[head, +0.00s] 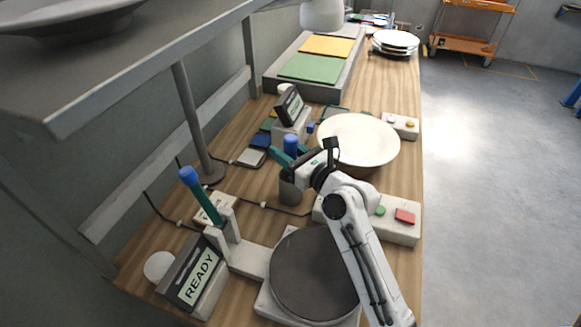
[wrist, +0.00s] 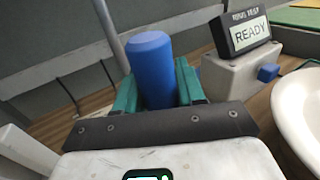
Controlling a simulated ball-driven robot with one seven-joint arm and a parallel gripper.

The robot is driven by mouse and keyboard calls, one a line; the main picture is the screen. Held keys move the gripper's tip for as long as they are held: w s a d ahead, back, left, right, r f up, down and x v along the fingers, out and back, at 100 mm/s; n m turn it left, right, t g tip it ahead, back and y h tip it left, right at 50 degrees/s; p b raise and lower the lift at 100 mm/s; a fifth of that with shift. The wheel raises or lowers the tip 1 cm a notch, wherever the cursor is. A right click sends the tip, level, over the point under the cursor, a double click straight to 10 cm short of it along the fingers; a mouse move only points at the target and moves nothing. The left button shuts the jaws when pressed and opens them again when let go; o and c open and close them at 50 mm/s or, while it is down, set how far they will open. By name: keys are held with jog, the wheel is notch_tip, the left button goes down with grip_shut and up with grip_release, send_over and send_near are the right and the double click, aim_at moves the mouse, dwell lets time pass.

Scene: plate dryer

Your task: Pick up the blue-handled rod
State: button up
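A blue handle (head: 291,143) stands upright above a grey cup-like holder (head: 290,190) at the middle of the bench. My gripper (head: 292,159) is at this handle, with its teal fingers on either side of it. In the wrist view the blue handle (wrist: 152,68) stands between the two fingers (wrist: 158,88), very close to both. I cannot tell whether they press on it. The rod's lower part is hidden. A second blue-topped piece (head: 189,176), with a teal shaft, leans in a pale bracket at the left.
A white bowl (head: 358,138) stands just right of my gripper. A dark round plate (head: 314,275) sits on a base in front. A READY display (head: 197,277) and a button box (head: 398,220) are nearby. A grey shelf (head: 140,60) with a post overhangs the left.

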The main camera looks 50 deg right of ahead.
jog(key=c, duration=0.6)
